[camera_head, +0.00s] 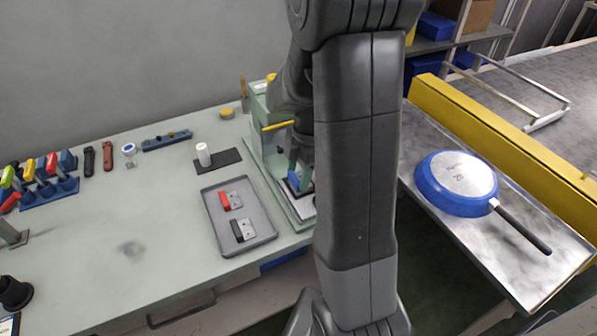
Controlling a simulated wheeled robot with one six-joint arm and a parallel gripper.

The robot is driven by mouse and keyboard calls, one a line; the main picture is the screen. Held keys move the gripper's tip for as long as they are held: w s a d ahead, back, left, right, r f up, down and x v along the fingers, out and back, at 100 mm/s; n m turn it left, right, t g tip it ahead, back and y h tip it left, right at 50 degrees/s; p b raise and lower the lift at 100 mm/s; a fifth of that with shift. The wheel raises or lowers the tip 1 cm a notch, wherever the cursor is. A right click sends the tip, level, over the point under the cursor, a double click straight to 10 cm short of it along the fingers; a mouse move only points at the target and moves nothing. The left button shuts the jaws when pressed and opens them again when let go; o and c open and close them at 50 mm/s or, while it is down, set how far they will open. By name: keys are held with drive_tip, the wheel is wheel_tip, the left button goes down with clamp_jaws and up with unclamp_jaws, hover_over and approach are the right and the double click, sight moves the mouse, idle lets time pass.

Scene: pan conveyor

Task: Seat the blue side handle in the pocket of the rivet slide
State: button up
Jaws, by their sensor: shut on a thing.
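The blue side handle (294,171) shows as a small blue patch at the green riveting machine (262,150), just left of my arm. My gripper (301,172) is at the low front of the machine, shut on the blue handle, and mostly hidden behind my arm. The rivet slide (296,189) shows as a dark and pale piece directly under the handle. Its pocket is hidden, so I cannot tell whether the handle is in it, touching it or above it.
A grey tray (211,213) left of the machine holds a red handle (224,201) and a black handle (237,230), each with a metal plate. A white cylinder (203,154) stands on a dark mat. A blue pan (456,182) lies upside down at right. The table's left middle is clear.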

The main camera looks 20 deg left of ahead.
drive_tip(key=shift+f+b, duration=0.55)
drive_tip(key=shift+f, duration=0.2)
drive_tip(key=o, duration=1.1)
drive_tip(key=shift+r, duration=0.1)
drive_tip(key=shift+o, duration=0.2)
drive_tip(key=r, duration=0.5)
drive_tip(key=w+d+r, duration=0.1)
drive_tip(key=r, duration=0.1)
drive_tip(key=shift+r, duration=0.2)
drive_tip(key=shift+f, duration=0.1)
drive_tip(key=f, duration=0.4)
drive_tip(key=s+a+f+p, duration=0.1)
drive_tip(key=f, duration=0.1)
drive_tip(key=shift+f, duration=0.2)
drive_tip(key=shift+r, duration=0.25)
